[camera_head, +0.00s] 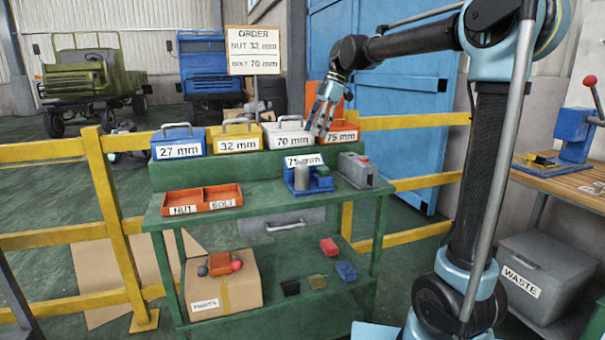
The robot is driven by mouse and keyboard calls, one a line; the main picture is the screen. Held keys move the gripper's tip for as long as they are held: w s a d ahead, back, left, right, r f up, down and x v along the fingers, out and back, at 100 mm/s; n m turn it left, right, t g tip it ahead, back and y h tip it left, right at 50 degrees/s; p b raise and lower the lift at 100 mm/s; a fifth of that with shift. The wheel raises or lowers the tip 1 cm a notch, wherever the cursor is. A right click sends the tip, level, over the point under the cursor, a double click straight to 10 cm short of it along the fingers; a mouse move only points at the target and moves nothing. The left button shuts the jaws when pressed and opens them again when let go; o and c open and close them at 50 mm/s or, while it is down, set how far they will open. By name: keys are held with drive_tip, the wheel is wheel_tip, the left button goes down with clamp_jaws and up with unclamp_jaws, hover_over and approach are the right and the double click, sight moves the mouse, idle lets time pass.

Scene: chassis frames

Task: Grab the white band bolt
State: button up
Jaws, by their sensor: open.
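No bolt with a white band can be made out; any contents of the bins are hidden from this view. A white bin (288,128) labelled 70 mm stands on the raised green shelf, between a yellow 32 mm bin (233,131) and an orange 75 mm bin (345,127). My gripper (320,131) is open, pointing down at the right end of the white bin, by the orange bin. I see nothing between its fingers. Whether it touches either bin I cannot tell.
A blue 27 mm bin (178,134) stands at the left. The bench (262,212) holds an orange NUT and BOLT tray (203,193), a blue fixture (322,183) with a grey cylinder, and a grey box (358,170). A sign (253,50) reads nut 32 mm, bolt 70 mm.

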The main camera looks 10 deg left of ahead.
sight(303, 162)
drive_tip(key=x, duration=1.1)
drive_tip(key=shift+w, duration=0.15)
clamp_jaws()
